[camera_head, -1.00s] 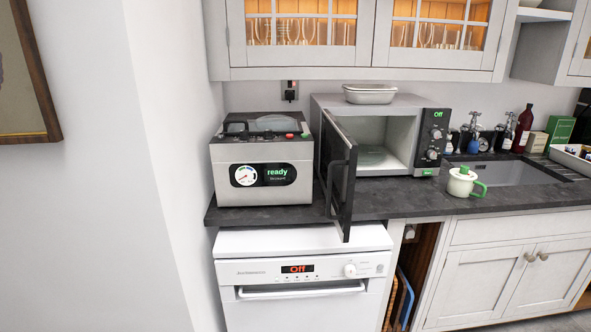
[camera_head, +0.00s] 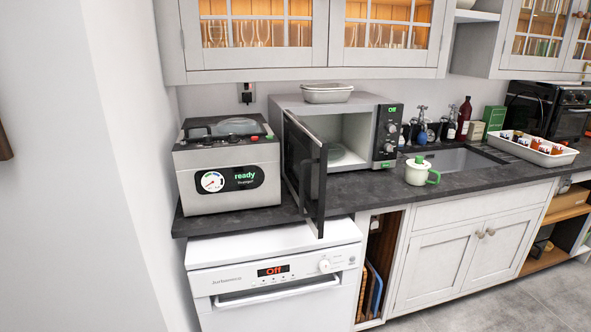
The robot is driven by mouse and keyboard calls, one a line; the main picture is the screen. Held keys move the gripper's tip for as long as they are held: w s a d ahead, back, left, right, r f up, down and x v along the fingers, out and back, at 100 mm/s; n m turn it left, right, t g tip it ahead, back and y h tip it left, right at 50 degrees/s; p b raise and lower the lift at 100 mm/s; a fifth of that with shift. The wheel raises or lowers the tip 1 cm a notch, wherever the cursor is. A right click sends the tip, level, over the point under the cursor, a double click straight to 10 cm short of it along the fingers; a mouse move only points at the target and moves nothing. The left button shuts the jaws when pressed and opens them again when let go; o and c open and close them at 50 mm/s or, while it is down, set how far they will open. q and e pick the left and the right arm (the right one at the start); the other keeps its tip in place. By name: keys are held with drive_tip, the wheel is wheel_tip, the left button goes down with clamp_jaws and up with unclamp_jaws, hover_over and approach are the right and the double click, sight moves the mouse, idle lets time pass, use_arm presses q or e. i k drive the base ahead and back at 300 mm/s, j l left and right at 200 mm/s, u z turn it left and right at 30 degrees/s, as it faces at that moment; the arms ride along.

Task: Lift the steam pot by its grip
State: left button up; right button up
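A small cream pot (camera_head: 417,173) with a green lid knob and a green side grip (camera_head: 434,177) stands upright on the dark counter, right of the microwave and in front of the sink. Its grip points to the right. It looks like the steam pot, though no label shows. Nothing is touching it. Neither of my grippers shows in the head view.
The microwave (camera_head: 388,131) stands with its door (camera_head: 306,170) swung open over the counter's front edge. A grey machine reading "ready" (camera_head: 228,179) is to its left. A white tray (camera_head: 560,155) of jars lies beyond the sink (camera_head: 455,162). Counter right of the pot is clear.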

sight(416, 175)
drive_tip(key=i+l+u, duration=0.15)
drive_tip(key=i+l, duration=0.65)
drive_tip(key=i+l+u, duration=0.15)
drive_tip(key=i+l, duration=0.6)
drive_tip(key=l, duration=0.15)
